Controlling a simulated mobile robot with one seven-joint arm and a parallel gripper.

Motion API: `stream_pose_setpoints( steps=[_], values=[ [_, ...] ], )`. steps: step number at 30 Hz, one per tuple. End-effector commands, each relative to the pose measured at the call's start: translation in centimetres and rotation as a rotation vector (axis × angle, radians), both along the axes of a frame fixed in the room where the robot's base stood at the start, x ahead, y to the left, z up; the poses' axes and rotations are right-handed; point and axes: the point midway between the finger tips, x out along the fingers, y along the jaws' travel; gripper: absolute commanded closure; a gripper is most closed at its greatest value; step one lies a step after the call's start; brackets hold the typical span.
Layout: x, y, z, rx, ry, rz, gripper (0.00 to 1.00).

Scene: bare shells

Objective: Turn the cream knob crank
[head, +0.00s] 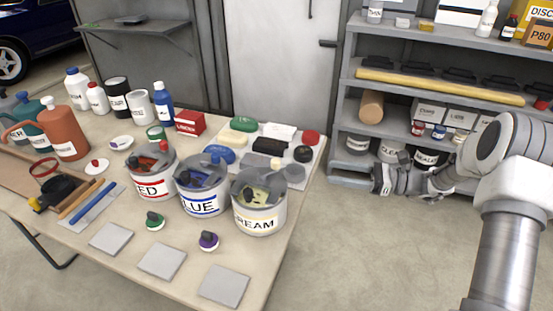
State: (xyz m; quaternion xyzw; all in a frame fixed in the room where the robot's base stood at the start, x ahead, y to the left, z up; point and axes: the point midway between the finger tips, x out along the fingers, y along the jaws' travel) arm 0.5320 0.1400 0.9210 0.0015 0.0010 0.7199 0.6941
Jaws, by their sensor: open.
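The cream can (260,218), a grey pot labelled "CREAM", stands upright at the right end of the row of cans on the table. Dark grey fittings and a pale yellowish content show in its open top. The crank and its knob are too small to tell apart from these fittings. My gripper (377,180) is open and empty, in the air to the right of the cream can and clear of the table edge. It touches nothing that I can see.
A red can (150,188) and a blue can (203,200) stand left of the cream can. A green knob (154,221) and a purple knob (208,241) lie in front. Shelves (440,85) stand behind my arm. Floor is clear between table and arm.

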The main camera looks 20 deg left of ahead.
Motion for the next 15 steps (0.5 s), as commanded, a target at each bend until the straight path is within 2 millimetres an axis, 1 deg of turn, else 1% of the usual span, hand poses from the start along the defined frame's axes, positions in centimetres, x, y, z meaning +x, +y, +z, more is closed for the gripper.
stream_pose_setpoints(
  steps=[5, 15],
  values=[
    [-0.2, 3.2, -0.1, 0.0, -0.001, 0.005, 0.39],
    [-0.5, 10.7, -0.1, 0.0, -0.004, 0.004, 0.39]
  ],
)
